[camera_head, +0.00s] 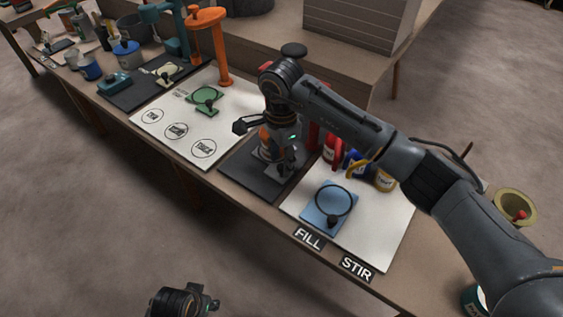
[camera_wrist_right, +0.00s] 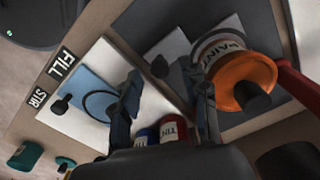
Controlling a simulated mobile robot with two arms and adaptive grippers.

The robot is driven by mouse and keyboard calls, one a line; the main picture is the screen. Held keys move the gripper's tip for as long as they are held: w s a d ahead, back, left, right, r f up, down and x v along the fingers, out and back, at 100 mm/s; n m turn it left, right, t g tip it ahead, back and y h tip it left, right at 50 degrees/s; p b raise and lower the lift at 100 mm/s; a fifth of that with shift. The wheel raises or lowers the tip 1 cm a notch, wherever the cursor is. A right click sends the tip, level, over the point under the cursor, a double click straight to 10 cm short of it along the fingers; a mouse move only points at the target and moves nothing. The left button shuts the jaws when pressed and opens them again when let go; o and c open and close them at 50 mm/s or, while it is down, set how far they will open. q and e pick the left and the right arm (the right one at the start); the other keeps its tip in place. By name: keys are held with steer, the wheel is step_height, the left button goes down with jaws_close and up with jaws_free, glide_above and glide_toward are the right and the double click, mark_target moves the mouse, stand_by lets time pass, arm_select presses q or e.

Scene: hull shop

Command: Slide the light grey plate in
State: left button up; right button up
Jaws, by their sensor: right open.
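The light grey plate (camera_wrist_right: 180,80) lies on the dark mat in the right wrist view, with a black knob (camera_wrist_right: 160,66) at its edge. A paint can (camera_wrist_right: 215,45) with an orange lid (camera_wrist_right: 243,80) stands beside the knob and hides part of the plate. My right gripper (camera_head: 285,166) is over the dark mat, close above the plate. In the wrist view its two fingers (camera_wrist_right: 165,95) are apart with nothing between them. Whether they touch the plate cannot be told. Part of my left arm (camera_head: 182,300) shows at the bottom edge; its jaws are not clear.
A blue plate (camera_head: 322,219) with a ring and knob lies on the white mat to the right. Red, blue and yellow tins (camera_head: 385,181) stand behind it. A green plate (camera_head: 206,107) and an orange stand (camera_head: 218,50) are to the left.

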arm_select(q)
steer(key=shift+r, duration=0.25)
arm_select(e)
steer(key=shift+f, duration=0.6)
jaws_close()
arm_select(q)
steer(key=shift+f, duration=0.1)
arm_select(e)
steer(key=shift+w+d, duration=0.15)
steer(key=shift+w, duration=0.1)
steer(key=w+d+b, duration=0.1)
steer(key=w+d, duration=0.1)
steer(key=shift+w+f+b, duration=0.1)
steer(key=shift+w+b, duration=0.25)
steer(key=shift+b, duration=0.05)
steer(key=shift+w+d, duration=0.15)
arm_select(q)
steer(key=w+v, duration=0.1)
steer(key=v, duration=0.5)
steer(key=shift+w+r, duration=0.2)
steer(key=shift+r, duration=0.15)
arm_select(e)
jaws_free()
